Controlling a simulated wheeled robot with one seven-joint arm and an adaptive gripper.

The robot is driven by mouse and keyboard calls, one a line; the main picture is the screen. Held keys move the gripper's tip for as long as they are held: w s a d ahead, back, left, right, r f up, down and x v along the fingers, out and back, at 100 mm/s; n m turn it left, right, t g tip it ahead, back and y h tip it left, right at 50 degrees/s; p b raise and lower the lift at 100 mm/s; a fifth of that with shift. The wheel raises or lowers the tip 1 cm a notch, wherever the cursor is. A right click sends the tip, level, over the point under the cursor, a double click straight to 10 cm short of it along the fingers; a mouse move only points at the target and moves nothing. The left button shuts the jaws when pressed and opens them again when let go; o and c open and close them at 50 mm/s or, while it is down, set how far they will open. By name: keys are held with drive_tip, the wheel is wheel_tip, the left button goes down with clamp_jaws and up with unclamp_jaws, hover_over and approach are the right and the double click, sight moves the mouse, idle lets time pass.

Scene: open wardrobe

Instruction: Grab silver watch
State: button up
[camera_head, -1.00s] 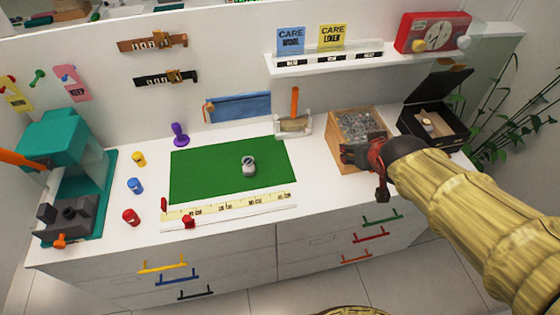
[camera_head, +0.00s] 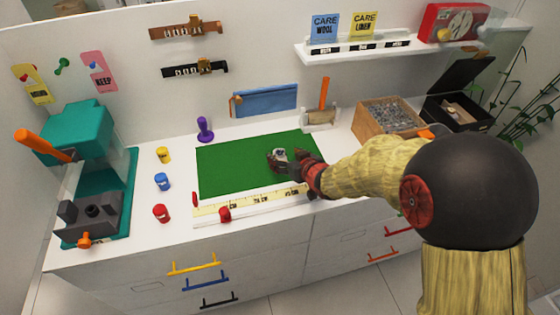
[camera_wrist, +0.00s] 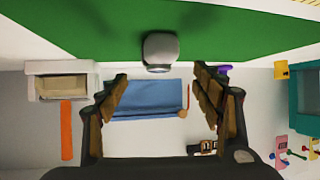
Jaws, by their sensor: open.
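The silver watch (camera_head: 279,153) sits on the green mat (camera_head: 225,167) on the white counter. In the wrist view the watch (camera_wrist: 160,50) is a grey rounded shape at the mat's edge, ahead of my gripper and between the lines of its two fingers. My gripper (camera_head: 287,163) is at the right part of the mat, close to the watch, and partly covers it in the head view. In the wrist view its fingers (camera_wrist: 160,85) are spread wide with nothing between them. Whether a finger touches the watch I cannot tell.
A wooden box of grey pieces (camera_head: 358,124) and an open black box (camera_head: 431,110) stand at the right. A ruler strip (camera_head: 262,201) lies along the mat's front. A teal machine (camera_head: 85,140) stands at the left. Small coloured bottles (camera_head: 162,182) stand beside the mat.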

sight(280, 154)
drive_tip(key=b+x, duration=0.1)
drive_tip(key=x, duration=0.2)
drive_tip(key=shift+a+f, duration=0.1)
drive_tip(key=shift+f, duration=0.1)
drive_tip(key=shift+c, duration=1)
drive_tip(key=c, duration=1.5)
clamp_jaws()
